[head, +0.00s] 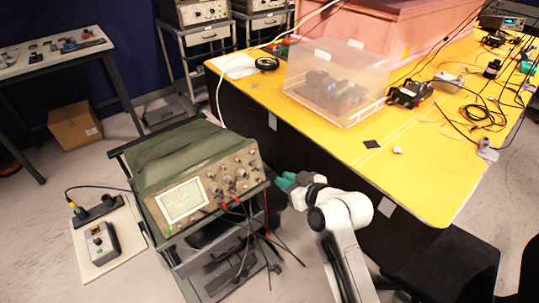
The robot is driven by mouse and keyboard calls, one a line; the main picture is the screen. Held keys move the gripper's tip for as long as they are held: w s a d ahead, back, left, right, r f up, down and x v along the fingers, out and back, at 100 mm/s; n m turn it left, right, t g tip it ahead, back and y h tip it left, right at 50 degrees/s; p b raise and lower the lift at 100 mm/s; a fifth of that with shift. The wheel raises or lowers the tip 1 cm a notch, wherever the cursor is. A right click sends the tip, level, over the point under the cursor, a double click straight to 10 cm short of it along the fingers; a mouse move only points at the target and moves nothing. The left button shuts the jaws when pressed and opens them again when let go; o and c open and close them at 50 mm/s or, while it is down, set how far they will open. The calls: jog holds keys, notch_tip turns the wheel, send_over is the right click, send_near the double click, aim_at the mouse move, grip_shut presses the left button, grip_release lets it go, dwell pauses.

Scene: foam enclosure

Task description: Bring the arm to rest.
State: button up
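My gripper (285,182) is the dark green end of my white arm, in the middle of the head view. The arm reaches up from the bottom edge, and the gripper points left. It is just right of the front panel of an oscilloscope (209,188), at the gap between it and the yellow table (420,180). I cannot tell whether it touches the oscilloscope. The fingers are too small to show whether they are open or shut. I see nothing clearly held in it.
The oscilloscope stands on a dark cart (165,240), with leads hanging in front. A clear plastic box (335,85) and cables lie on the yellow table. A black chair (440,265) is at the lower right. A board with a small grey device (101,243) lies on the floor at left.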

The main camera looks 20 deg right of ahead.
jog(key=s+f+g+h, duration=0.1)
jog(key=s+f+g, duration=0.55)
jog(key=s, duration=0.75)
jog(key=s+d+f+m+g+h, duration=0.1)
jog(key=s+f+g, duration=0.1)
jog(key=s, duration=0.9)
jog(key=s+d+f+m+g+h, duration=0.1)
jog(key=s+f+m+g, duration=0.1)
jog(key=s, duration=0.9)
jog(key=shift+d+g+h, duration=0.4)
jog(key=shift+g, duration=0.45)
jog(key=shift+f, duration=0.1)
